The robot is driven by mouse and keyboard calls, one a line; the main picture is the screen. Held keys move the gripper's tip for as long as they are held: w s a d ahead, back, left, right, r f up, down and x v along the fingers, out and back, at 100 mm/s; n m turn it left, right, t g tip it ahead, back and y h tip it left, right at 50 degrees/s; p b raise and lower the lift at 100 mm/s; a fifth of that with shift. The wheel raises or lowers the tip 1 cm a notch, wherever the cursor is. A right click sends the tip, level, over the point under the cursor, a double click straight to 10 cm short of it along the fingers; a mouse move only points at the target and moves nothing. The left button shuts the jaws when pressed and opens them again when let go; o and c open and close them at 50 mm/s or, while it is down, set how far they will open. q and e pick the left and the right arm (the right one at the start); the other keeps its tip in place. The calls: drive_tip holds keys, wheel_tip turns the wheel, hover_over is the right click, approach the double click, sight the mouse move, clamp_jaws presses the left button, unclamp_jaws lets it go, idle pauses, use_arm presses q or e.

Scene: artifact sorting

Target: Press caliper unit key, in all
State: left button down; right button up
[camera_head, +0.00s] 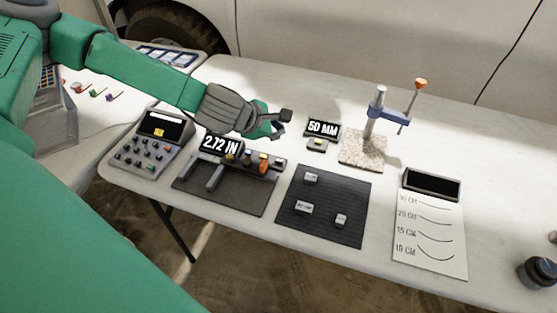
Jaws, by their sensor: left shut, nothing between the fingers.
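The caliper (240,172) lies on a dark mat (228,197) left of the table's middle. Its display (220,145) reads "2.72 IN". Small keys sit along its body below and right of the display, a yellowish one (229,158) and an orange part (264,163) among them. I cannot tell which is the unit key. My left gripper (282,122) is shut and empty, above and behind the right end of the caliper, apart from the keys as far as I can see. My right gripper is not in view.
A keypad device (152,144) stands left of the caliper. A black mat (325,222) with small blocks lies to the right. Behind are a "50 MM" sign (323,129) and a stand on a granite base (363,152). A chart sheet (430,237) lies at right.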

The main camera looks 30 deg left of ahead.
sight(278, 160)
use_arm(q)
drive_tip(key=f+b, duration=0.1)
drive_tip(key=d+f+b, duration=0.1)
drive_tip(key=f, duration=0.1)
drive_tip(key=shift+s+f+b, duration=0.1)
drive_tip(key=shift+b, duration=0.3)
drive_tip(key=f+b, duration=0.2)
drive_tip(key=f, duration=0.1)
drive_tip(key=f+b, duration=0.1)
drive_tip(key=shift+a+f+b, duration=0.2)
drive_tip(key=shift+a+b, duration=0.15)
drive_tip(key=shift+a, duration=0.05)
drive_tip(key=shift+f, duration=0.3)
drive_tip(key=shift+d+r, duration=0.15)
drive_tip(key=shift+d, duration=0.1)
drive_tip(key=shift+a, duration=0.25)
drive_tip(key=shift+d, duration=0.15)
drive_tip(key=shift+f, duration=0.2)
drive_tip(key=shift+f+b, duration=0.25)
drive_tip(key=shift+b, duration=0.15)
